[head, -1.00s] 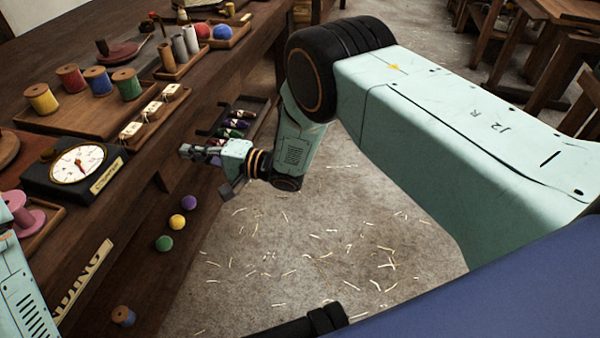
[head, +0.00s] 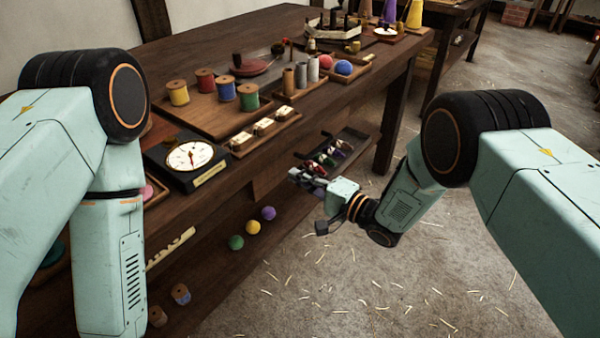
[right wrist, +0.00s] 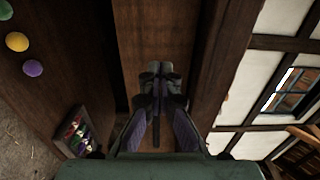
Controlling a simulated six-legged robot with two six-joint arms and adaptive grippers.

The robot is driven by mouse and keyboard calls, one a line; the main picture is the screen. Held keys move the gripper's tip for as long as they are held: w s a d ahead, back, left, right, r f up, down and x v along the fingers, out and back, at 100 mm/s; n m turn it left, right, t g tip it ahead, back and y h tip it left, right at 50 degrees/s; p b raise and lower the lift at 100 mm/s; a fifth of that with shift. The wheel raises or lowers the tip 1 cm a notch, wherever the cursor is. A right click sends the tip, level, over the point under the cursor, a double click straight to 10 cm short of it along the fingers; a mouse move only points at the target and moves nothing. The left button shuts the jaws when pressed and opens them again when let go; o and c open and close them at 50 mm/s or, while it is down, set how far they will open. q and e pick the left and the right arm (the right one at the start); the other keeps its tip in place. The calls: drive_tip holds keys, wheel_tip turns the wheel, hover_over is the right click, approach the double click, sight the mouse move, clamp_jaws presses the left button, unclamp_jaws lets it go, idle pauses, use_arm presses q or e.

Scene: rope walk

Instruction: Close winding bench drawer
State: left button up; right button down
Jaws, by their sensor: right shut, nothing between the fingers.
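The winding bench (head: 215,120) is a long dark wooden table running away from me. A plain brown wooden panel (head: 265,183) shows under its top. I cannot tell for sure whether this is the drawer front, or how far the drawer stands out. My right gripper (head: 298,177) is shut and empty at the bench's front side, below the top's edge. In the right wrist view its fingers (right wrist: 154,76) point along a brown wooden surface (right wrist: 147,35); contact cannot be told. My left arm stands at the left of the head view, its gripper out of the picture.
Purple, yellow (head: 253,227) and green balls lie on the lower ledge. A dark rack of several small bobbins (head: 333,152) is just beyond my right gripper. A dial scale (head: 190,158) and thread spools (head: 248,97) stand on top. The floor (head: 330,280) has scattered straw.

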drive_tip(key=p+v, duration=0.2)
drive_tip(key=v, duration=0.8)
drive_tip(key=shift+s+p, duration=0.2)
drive_tip(key=shift+p, duration=0.1)
